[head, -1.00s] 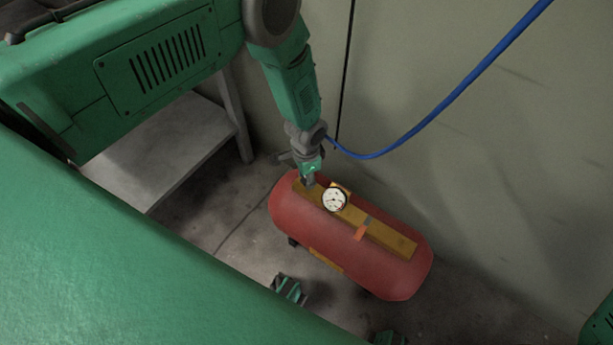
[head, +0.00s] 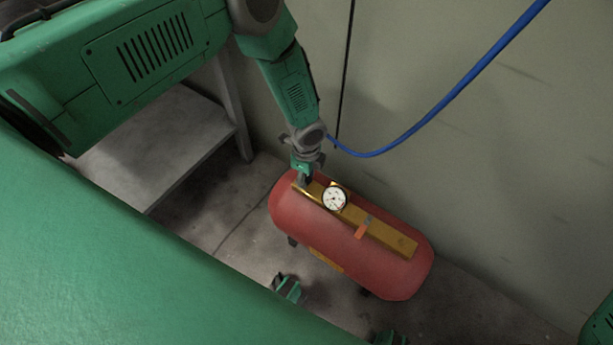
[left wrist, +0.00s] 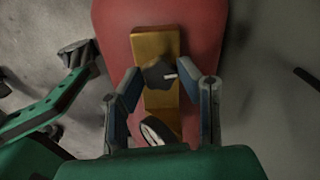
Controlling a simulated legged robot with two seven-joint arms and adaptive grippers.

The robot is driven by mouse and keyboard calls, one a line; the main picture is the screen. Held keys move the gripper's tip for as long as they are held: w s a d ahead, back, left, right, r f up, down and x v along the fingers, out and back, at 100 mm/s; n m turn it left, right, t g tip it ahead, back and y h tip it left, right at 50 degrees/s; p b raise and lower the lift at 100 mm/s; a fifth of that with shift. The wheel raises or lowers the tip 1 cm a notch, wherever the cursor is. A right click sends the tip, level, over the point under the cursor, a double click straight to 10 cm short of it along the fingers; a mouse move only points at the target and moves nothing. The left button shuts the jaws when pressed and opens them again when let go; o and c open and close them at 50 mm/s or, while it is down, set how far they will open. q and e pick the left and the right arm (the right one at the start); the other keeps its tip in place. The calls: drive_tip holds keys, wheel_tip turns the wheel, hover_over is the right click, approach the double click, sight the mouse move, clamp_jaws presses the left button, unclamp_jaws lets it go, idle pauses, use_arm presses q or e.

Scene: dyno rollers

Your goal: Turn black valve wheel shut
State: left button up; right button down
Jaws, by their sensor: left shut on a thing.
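The black valve wheel (left wrist: 157,75) sits at one end of a brass-coloured bar on the red tank and has a white mark on its right side in the left wrist view. My left gripper (left wrist: 161,76) has its two fingers at the wheel's left and right sides, shut on it. In the head view my left gripper (head: 305,185) reaches down to the far left end of the bar, and the wheel is mostly hidden there. My right gripper does not show.
The red tank (head: 385,270) lies on the floor beside the wall. A round white gauge (head: 334,197) stands close to the gripper. An orange-red lever (head: 361,231) is farther along the brass bar (head: 395,240). A blue hose (head: 440,105) hangs along the wall.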

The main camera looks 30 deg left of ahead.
use_arm(q)
drive_tip(key=shift+w+m, duration=0.1)
drive_tip(key=shift+m, duration=0.8)
drive_tip(key=o, duration=1.1)
drive_tip(key=shift+o, duration=0.2)
wheel_tip(320, 180, up, 12)
